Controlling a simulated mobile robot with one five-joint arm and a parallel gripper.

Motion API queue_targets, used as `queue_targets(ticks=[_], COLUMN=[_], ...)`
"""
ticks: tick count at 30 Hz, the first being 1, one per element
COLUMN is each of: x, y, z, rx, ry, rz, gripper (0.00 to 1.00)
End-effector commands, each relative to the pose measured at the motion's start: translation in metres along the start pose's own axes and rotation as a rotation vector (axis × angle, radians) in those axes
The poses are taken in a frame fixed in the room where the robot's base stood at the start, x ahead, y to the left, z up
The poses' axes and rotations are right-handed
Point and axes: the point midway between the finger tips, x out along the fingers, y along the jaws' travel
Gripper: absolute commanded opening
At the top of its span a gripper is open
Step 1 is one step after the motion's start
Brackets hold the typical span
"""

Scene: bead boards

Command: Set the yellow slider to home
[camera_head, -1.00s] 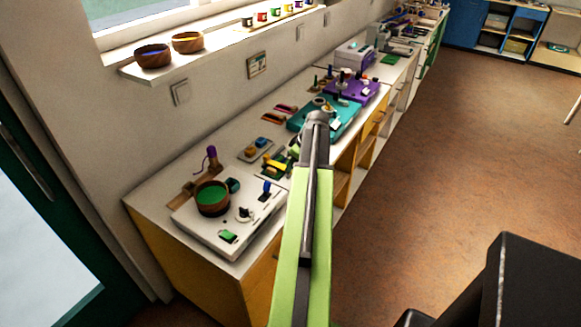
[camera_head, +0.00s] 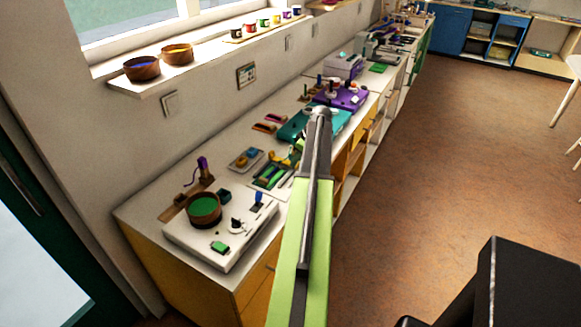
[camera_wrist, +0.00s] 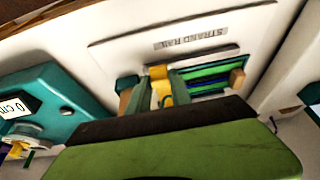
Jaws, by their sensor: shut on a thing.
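The strand rail board (camera_wrist: 112,54) is white, with a "STRAND RAIL" label (camera_wrist: 190,40) in the wrist view. It carries green and blue strands (camera_wrist: 208,80) and a wooden end block (camera_wrist: 237,78).
A teal board (camera_wrist: 62,84) stands close on the left in the wrist view. In the head view, a white box with a green-filled bowl (camera_head: 204,208) is in front, and a purple board (camera_head: 352,99) is farther back.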

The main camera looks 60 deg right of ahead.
Motion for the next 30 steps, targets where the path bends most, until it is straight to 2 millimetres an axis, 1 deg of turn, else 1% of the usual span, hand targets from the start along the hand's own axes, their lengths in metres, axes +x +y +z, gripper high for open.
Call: queue_targets(ticks=[1,5,6,10,11,19,23,26,29,30], x=[-0.001,-0.001,-0.001,-0.001,-0.001,-0.001,-0.007,-0.020,-0.040,-0.049], y=[0.004,0.005,0.005,0.004,0.004,0.003,0.002,0.002,0.001,0.001], z=[0.000,0.000,0.000,0.000,0.000,0.000,-0.001,-0.002,-0.004,-0.004], rx=[0.001,0.001,0.002,0.001,0.001,0.000,0.001,0.001,0.000,0.000], ry=[0.002,0.003,0.003,0.003,0.003,0.003,0.003,0.003,0.003,0.003], rz=[0.013,0.015,0.016,0.013,0.013,0.010,0.010,0.010,0.010,0.010], gripper=[0.00,0.00,0.28,0.45,0.47,0.47,0.47,0.47,0.47,0.47])
